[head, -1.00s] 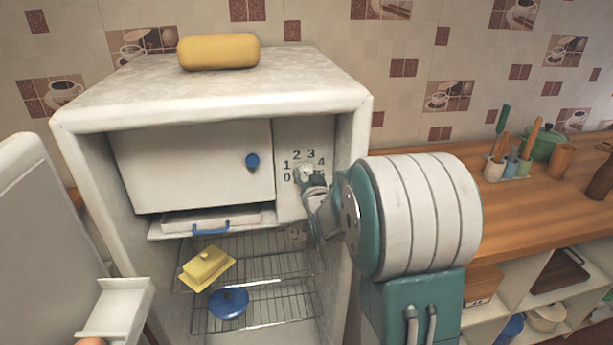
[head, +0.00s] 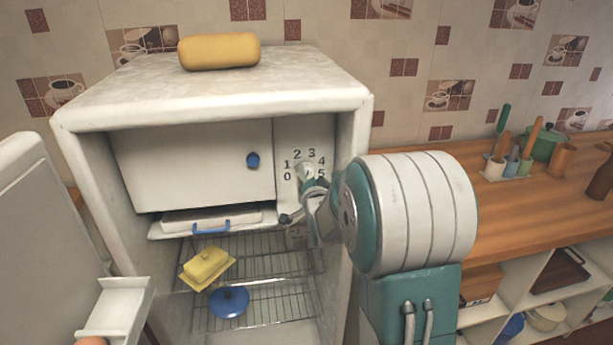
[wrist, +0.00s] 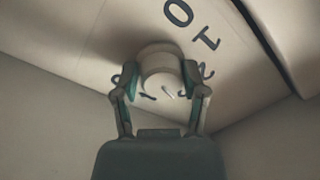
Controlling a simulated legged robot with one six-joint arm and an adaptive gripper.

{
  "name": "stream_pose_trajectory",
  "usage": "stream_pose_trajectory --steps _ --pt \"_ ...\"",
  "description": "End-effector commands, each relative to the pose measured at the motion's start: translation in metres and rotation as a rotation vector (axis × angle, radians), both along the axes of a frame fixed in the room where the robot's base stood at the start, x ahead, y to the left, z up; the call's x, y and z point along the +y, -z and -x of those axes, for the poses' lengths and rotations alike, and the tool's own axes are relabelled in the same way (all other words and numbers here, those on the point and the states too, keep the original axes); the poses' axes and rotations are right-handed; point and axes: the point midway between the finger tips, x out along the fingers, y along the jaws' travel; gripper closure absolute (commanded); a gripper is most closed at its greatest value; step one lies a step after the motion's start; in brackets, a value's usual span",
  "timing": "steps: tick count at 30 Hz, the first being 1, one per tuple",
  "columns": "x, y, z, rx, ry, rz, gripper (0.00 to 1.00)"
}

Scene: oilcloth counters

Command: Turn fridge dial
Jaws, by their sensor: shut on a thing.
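The fridge dial (wrist: 163,70) is a pale round knob on the panel inside the open fridge (head: 215,97), in its upper right. Digits from 0 to 5 curve around it, partly covered in the head view. In the wrist view my gripper (wrist: 161,78) has one finger pad on each side of the knob and is shut on it. In the head view my arm reaches the dial from the right, and my gripper and wrist hide most of it. I cannot tell which digit the dial points to.
The white freezer flap (head: 195,165) with a blue knob is shut, left of the dial. Below are wire racks with a yellow butter dish (head: 207,266) and a blue lid (head: 229,302). The fridge's right wall (head: 354,125) is close beside my arm.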

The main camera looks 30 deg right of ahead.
Motion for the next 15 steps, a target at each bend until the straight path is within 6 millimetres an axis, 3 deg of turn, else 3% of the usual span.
stream_pose_trajectory --steps 15 --pt "0.0010 -0.0057 -0.0028 -0.041 -0.005 -0.089 0.92"
